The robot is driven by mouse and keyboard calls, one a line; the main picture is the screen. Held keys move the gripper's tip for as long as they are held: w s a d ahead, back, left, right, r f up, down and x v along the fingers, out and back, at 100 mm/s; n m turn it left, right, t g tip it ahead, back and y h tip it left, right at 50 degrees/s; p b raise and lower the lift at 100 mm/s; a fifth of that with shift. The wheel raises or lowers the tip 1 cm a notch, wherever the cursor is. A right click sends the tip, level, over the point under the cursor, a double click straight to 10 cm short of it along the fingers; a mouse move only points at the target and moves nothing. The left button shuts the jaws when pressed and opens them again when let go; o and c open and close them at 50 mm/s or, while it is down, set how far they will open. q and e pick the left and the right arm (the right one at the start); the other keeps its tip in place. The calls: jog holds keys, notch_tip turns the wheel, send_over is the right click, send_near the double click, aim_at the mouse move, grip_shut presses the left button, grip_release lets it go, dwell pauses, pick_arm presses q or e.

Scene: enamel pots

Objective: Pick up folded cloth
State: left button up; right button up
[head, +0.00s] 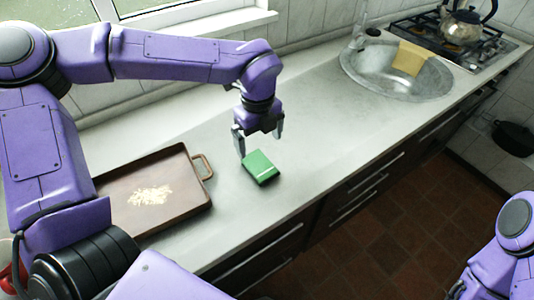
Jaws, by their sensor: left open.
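A small green rectangular item with a pale stripe, which looks like the folded cloth (260,167), lies on the grey counter. My left gripper (259,143) points down with its two fingers apart and nothing between them. Its fingertips are at the far edge of the green cloth in the picture; I cannot tell whether they touch it. My right gripper is out of view; only part of my right arm shows at the lower right.
A brown tray (188,198) with a handle and a heap of pale bits (150,195) stands left of the green cloth. The round metal sink (385,75) and a stove (455,38) with a kettle (465,24) are at the back right. The counter between is clear.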

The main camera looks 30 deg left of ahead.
aim_at(259, 165)
pick_arm(q)
jog(key=f, duration=0.3)
jog(key=f+p, duration=0.1)
jog(key=f, duration=0.4)
jog(key=shift+s+f+p, duration=0.3)
jog(key=shift+p, duration=0.1)
jog(key=c, duration=1.1)
